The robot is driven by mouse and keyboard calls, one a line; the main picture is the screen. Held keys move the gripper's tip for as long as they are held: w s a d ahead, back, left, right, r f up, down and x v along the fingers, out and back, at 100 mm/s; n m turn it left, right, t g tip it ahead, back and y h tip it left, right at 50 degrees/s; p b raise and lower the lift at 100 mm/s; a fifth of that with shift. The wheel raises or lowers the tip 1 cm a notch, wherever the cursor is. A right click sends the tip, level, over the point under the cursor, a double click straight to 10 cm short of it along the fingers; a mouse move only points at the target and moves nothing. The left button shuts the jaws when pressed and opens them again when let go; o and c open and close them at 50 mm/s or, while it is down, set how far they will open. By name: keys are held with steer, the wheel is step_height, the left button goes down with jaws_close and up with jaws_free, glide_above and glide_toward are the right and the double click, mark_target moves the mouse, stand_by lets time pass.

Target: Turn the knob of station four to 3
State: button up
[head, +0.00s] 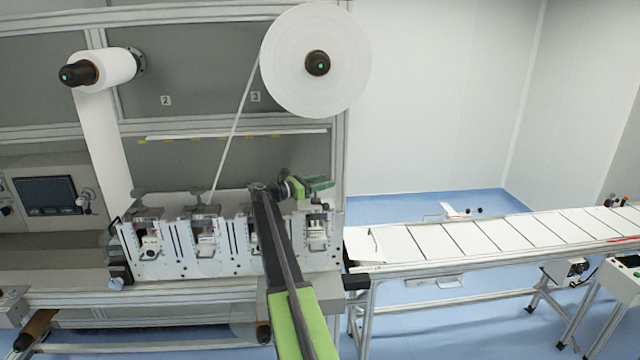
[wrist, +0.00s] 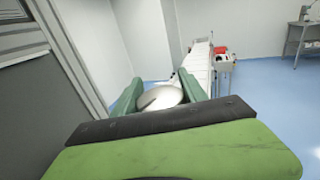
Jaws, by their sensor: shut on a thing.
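The row of stations (head: 215,262) is a white-fronted unit with several similar bays on the machine. My gripper (head: 322,184) is above the rightmost bay (head: 318,232), at the unit's upper right end. In the wrist view, my gripper (wrist: 160,88) has its green fingers on both sides of a pale, rounded metallic knob (wrist: 160,98) and is shut on it. In the head view my gripper and arm hide the knob. I cannot read any dial mark, pointer or station number on it.
A large white roll (head: 290,60) hangs above my gripper, with a narrow web running down to the unit. A smaller roll (head: 112,68) is at upper left. A conveyor (head: 480,240) stands to the right. Blue floor (head: 420,315) is open below the conveyor.

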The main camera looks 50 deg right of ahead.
steer(key=shift+s+a+m+g, duration=0.1)
steer(key=shift+s+m+g, duration=0.15)
steer(key=shift+g, duration=0.25)
steer(key=shift+f, duration=0.1)
steer(key=o, duration=1.1)
steer(key=shift+o, duration=1.3)
steer(key=shift+s, duration=0.15)
steer(key=v, duration=0.7)
steer(key=shift+w+a, duration=0.2)
